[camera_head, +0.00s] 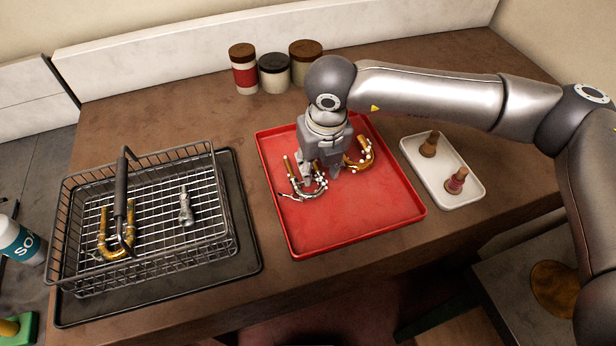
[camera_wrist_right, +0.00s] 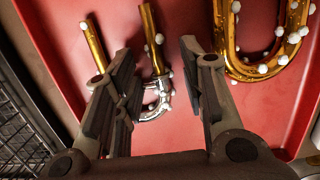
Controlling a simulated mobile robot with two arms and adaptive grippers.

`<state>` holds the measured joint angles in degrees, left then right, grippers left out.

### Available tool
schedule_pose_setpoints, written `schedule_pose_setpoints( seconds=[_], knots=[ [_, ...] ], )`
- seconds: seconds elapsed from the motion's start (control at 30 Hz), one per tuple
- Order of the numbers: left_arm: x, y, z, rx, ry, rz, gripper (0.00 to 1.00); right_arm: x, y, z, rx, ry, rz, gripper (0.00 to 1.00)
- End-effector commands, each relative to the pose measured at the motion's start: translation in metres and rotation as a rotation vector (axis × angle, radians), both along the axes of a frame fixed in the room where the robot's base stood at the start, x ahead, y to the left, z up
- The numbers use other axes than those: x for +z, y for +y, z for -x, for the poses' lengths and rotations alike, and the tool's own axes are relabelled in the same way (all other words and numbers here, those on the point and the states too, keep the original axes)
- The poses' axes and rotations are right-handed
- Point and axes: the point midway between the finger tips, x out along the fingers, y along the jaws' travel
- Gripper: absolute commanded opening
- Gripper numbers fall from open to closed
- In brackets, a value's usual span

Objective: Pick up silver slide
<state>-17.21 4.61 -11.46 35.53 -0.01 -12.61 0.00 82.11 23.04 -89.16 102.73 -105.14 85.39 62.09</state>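The silver slide (camera_head: 303,193), a U with a silver bend, brass-coloured leg ends and white specks, lies on the left side of the red tray (camera_head: 345,228). My right gripper (camera_head: 320,172) points down over it. In the right wrist view the gripper (camera_wrist_right: 160,92) is open, with one leg and part of the silver bend (camera_wrist_right: 154,103) between its fingers. The left finger hides part of the slide. I cannot tell if a finger touches it. A gold slide (camera_head: 358,156) with white specks lies to the right, partly behind the gripper. My left gripper is not in view.
A wire basket (camera_head: 228,232) at left holds a brass slide (camera_head: 103,238) and a silver part (camera_head: 186,207). A white tray (camera_head: 463,203) with two small brown-topped items stands at right. Several jars (camera_head: 274,73) stand at the back. The red tray's front is clear.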

Motion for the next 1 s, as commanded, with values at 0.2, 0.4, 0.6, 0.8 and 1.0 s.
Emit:
schedule_pose_setpoints(
  seconds=[0.2, 0.4, 0.6, 0.8, 1.0],
  knots=[
    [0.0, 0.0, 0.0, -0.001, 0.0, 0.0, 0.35, 0.0, 0.0, 0.0, 0.0, -0.001, 0.0, 0.19],
    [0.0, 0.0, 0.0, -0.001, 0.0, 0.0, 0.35, 0.001, 0.0, 0.0, 0.0, -0.001, 0.0, 0.0],
    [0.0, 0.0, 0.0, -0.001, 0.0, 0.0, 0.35, 0.001, 0.0, 0.0, 0.0, -0.001, -0.001, 0.0],
    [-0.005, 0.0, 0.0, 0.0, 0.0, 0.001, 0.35, 0.005, 0.001, -0.001, 0.0, -0.004, -0.002, 0.0],
    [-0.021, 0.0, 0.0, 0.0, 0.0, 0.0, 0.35, 0.023, 0.001, -0.001, 0.001, -0.005, -0.003, 0.0]
  ],
)
